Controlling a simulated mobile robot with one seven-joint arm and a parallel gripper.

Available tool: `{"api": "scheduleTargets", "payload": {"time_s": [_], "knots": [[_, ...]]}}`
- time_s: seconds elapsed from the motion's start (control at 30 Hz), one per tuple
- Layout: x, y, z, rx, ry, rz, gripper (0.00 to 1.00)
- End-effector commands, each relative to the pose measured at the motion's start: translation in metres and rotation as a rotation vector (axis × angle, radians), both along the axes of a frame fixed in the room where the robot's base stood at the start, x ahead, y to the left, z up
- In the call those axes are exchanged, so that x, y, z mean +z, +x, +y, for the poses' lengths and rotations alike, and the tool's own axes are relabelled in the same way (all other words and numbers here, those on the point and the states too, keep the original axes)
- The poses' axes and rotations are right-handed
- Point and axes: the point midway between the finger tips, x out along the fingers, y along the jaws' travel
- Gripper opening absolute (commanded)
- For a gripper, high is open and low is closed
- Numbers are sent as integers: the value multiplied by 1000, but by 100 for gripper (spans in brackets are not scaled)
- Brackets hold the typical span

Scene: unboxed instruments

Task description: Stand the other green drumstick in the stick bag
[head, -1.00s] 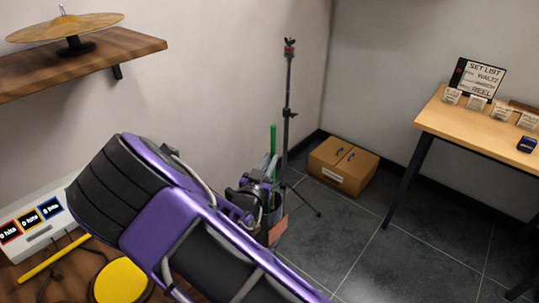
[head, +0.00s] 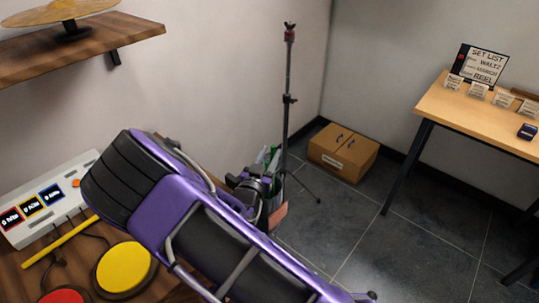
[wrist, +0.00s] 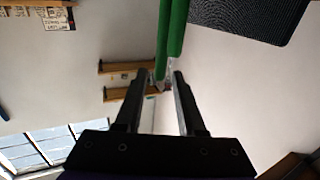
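A black stand (head: 288,100) rises just behind the bag. A cardboard box (head: 342,152) sits in the corner. A table (head: 475,118) with cards stands right. At left, a wooden surface holds a yellow stick (head: 60,242), a yellow pad (head: 124,268) and a module (head: 45,205). Floor at centre right is clear.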

Motion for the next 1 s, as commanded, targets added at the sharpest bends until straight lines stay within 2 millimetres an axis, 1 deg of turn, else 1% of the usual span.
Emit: {"api": "scheduleTargets", "payload": {"time_s": [0.33,0.47,0.57,1.0], "knots": [[0,-1,0,0,0,1,50],[0,-9,3,1,0,1,50],[0,-25,8,3,1,3,50],[0,-126,37,4,1,2,50]]}}
